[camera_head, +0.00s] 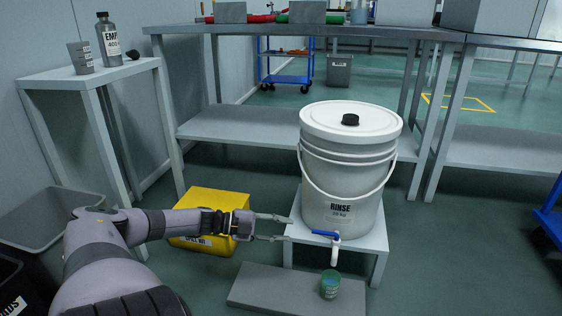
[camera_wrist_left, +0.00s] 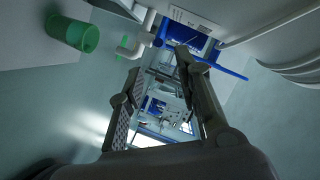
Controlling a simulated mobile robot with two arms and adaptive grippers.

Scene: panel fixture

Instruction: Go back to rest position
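My left gripper (camera_head: 285,228) reaches in from the left in the head view, with its two fingers apart and nothing between them. It is just left of the blue tap handle (camera_head: 325,233) on the white RINSE bucket (camera_head: 338,180). In the left wrist view the open fingers (camera_wrist_left: 160,85) show, with the blue handle (camera_wrist_left: 215,62) beyond them and the white spout (camera_wrist_left: 133,46) to the left. I cannot tell whether a finger touches the handle. My right gripper is in neither view.
The bucket stands on a small grey stand (camera_head: 375,245). A green cup (camera_head: 330,284) sits on a low grey slab (camera_head: 262,285) below the spout. A yellow box (camera_head: 195,238) is behind my left arm. A side table (camera_head: 90,76) with a bottle (camera_head: 109,40) and a grey cup (camera_head: 80,57) stands at left.

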